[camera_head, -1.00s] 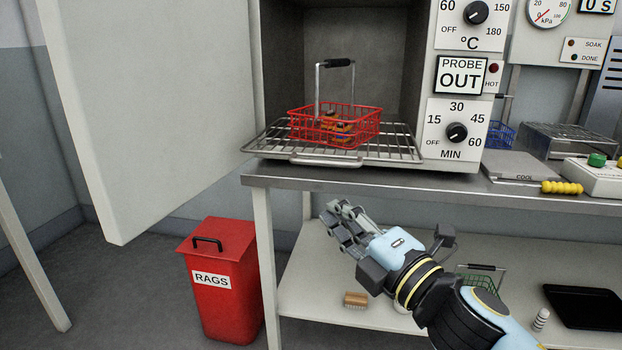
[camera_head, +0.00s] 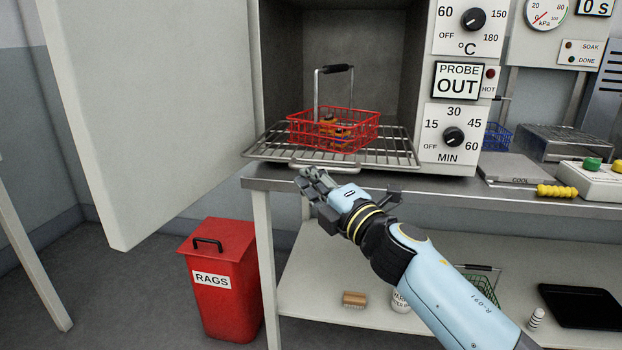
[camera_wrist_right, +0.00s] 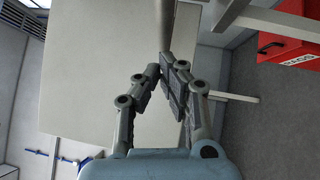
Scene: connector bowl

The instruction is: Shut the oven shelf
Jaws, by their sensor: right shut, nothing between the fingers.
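The oven shelf (camera_head: 395,151) is a wire rack sticking out of the front of the open oven (camera_head: 379,60), with a bar handle (camera_head: 325,169) at its front edge. A red wire basket (camera_head: 361,128) with a raised dark-gripped handle stands on it, holding small orange and dark items. My right gripper (camera_head: 312,179) is shut and empty, just below and in front of the shelf handle; I cannot tell whether it touches. In the right wrist view its fingers (camera_wrist_right: 160,75) are together in front of a large pale panel. My left gripper is not in view.
The oven door (camera_head: 160,110) stands wide open at the left. The steel bench edge (camera_head: 420,188) runs under the oven. A red RAGS bin (camera_head: 222,285) stands on the floor.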

